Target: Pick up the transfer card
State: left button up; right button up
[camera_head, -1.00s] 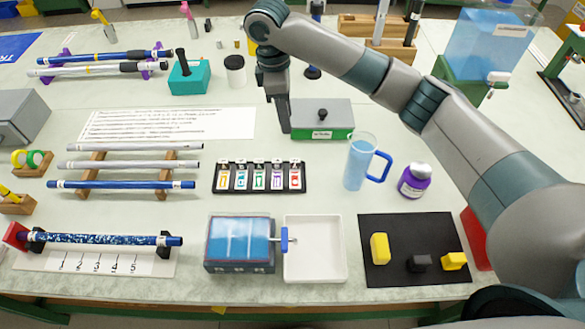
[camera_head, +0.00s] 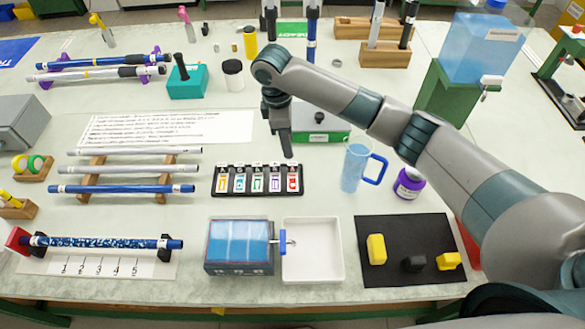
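A black rack (camera_head: 225,192) near the middle of the table holds a row of small white cards with coloured marks, from a yellow-marked one at the left to a red-marked card (camera_head: 292,181) at the right. Their print is too small to read, so I cannot tell which is the transfer card. My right gripper (camera_head: 287,153) points down just behind the rack's right end, apparently above the table and apart from the cards. Its fingers overlap edge-on, so their opening is unclear. My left gripper is out of view.
A green-based grey box (camera_head: 325,125) stands behind my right gripper. A blue mug (camera_head: 353,168) and a purple-labelled jar (camera_head: 408,184) stand right of the rack. A blue-topped box (camera_head: 238,245) and white tray (camera_head: 313,272) lie in front. A text sheet (camera_head: 165,128) lies behind left.

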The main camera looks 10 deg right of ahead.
send_over(292, 163)
jog(key=shift+s+a+f+p, duration=0.15)
jog(key=shift+a+f+p, duration=0.1)
jog(key=shift+f, duration=0.8)
jog(key=shift+s+a+f+p, duration=0.1)
jog(key=shift+a+f+p, duration=0.1)
jog(key=shift+f, duration=0.8)
jog(key=shift+w+d+f+p, duration=0.1)
jog(key=shift+d+f+p, duration=0.05)
jog(key=shift+f+p, duration=0.5)
notch_tip(292, 163, down, 3)
jog(key=shift+w+d+p, duration=0.1)
jog(key=shift+d+p, duration=0.05)
jog(key=shift+p, duration=0.45)
jog(key=shift+d+f, duration=0.1)
jog(key=shift+f, duration=0.35)
grip_shut()
